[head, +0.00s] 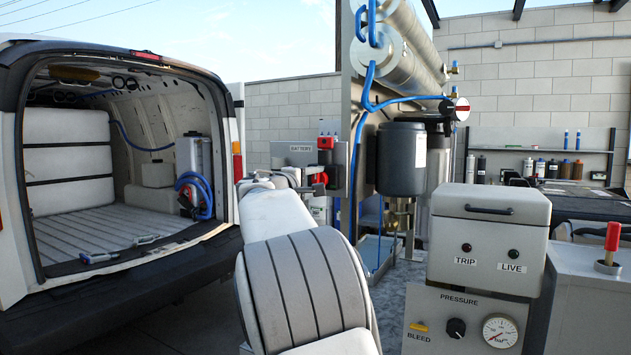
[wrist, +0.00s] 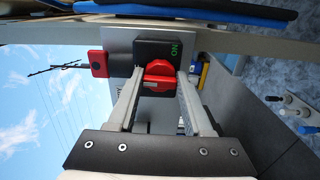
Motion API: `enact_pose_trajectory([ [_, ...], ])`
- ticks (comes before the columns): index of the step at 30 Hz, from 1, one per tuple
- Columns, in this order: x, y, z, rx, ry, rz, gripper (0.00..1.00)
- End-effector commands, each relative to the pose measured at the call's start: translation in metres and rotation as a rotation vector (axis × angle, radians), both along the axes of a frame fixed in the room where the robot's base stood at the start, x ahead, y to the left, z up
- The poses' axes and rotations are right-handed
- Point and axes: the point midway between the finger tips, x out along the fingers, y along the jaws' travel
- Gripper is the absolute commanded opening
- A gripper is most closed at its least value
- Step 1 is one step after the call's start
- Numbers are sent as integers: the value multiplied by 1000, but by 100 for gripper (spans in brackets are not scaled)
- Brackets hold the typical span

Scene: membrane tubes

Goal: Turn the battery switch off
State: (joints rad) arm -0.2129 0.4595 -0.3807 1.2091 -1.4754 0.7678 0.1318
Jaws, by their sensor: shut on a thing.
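The battery switch is a black block with a red knob, on a grey panel lettered BATTERY (head: 300,149). In the wrist view its black body (wrist: 150,47) carries a green ON mark, and the red knob (wrist: 158,72) sits between my fingers. In the head view the red knob (head: 312,178) shows at the end of my arm, partly covered by my gripper (head: 316,188). My gripper (wrist: 160,82) is shut on the red knob, one finger at each side. The knob's far side is hidden.
A red block (wrist: 97,64) with a dark cable is mounted beside the switch. A dark canister (head: 401,160) and blue hose stand to the right. A grey box marked TRIP and LIVE (head: 489,240) is at front right. An open van (head: 120,180) is at left.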

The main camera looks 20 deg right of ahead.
Motion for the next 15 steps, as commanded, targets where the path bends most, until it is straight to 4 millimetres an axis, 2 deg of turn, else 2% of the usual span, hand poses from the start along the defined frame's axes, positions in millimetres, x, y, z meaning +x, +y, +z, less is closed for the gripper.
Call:
enact_pose_trajectory([
  [15, 0, 0, -1, -31, 42, 0, 0],
])
